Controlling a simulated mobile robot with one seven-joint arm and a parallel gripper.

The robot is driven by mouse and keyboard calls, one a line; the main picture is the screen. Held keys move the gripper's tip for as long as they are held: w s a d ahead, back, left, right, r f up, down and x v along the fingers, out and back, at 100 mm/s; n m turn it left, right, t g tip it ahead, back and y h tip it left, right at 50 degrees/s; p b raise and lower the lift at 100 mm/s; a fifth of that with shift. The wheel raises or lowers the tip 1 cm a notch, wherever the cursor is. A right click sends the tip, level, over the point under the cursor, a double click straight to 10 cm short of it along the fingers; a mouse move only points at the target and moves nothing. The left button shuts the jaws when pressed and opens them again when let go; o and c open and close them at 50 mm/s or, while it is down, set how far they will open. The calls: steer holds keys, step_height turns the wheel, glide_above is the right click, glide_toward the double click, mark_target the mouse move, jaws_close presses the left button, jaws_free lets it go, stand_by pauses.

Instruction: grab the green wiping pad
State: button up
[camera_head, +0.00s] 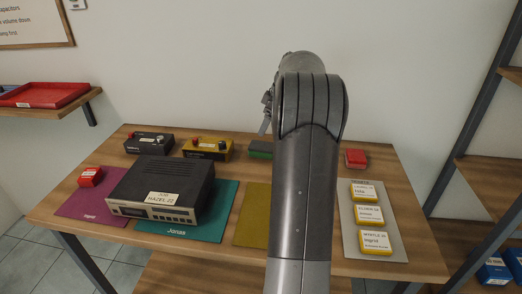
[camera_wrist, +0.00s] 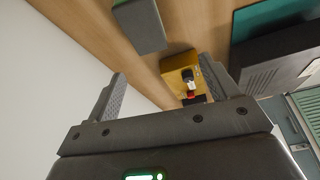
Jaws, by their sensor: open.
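The green wiping pad (camera_head: 260,148) lies at the back of the wooden table, right of the yellow box, partly hidden by my arm in the head view. In the wrist view a grey-green block (camera_wrist: 138,26) at the top, left of the yellow box, appears to be this pad. My gripper (camera_wrist: 163,72) is open, with nothing between its fingers. The pad lies beyond the fingertips, apart from them. In the head view my gripper (camera_head: 265,116) is mostly hidden behind my arm, above the pad's area.
The yellow box (camera_head: 207,149) and a black box (camera_head: 149,143) stand left of the pad. The hifi unit (camera_head: 162,189) sits in front, across purple and teal mats. A red block (camera_head: 356,158) lies right. Yellow-edged labelled blocks (camera_head: 369,214) lie on a grey mat. A wall rises behind the table.

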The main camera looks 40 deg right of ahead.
mark_target(263, 145)
steer(key=d+f, duration=0.1)
steer(key=d, duration=0.2)
steer(key=shift+f, duration=0.35)
steer(key=shift+w+d+f, duration=0.1)
steer(key=shift+d+f, duration=0.05)
steer(key=shift+f, duration=0.2)
steer(key=x, duration=0.4)
steer(key=shift+w+f, duration=0.1)
steer(key=shift+f, duration=0.2)
steer(key=shift+n, duration=0.3)
steer(key=x, duration=0.3)
steer(key=a+x, duration=0.1)
steer(key=x, duration=0.1)
steer(key=shift+f, duration=0.25)
steer(key=shift+f, duration=0.25)
steer(key=shift+c, duration=0.3)
steer(key=c, duration=1)
steer(key=shift+r, duration=0.15)
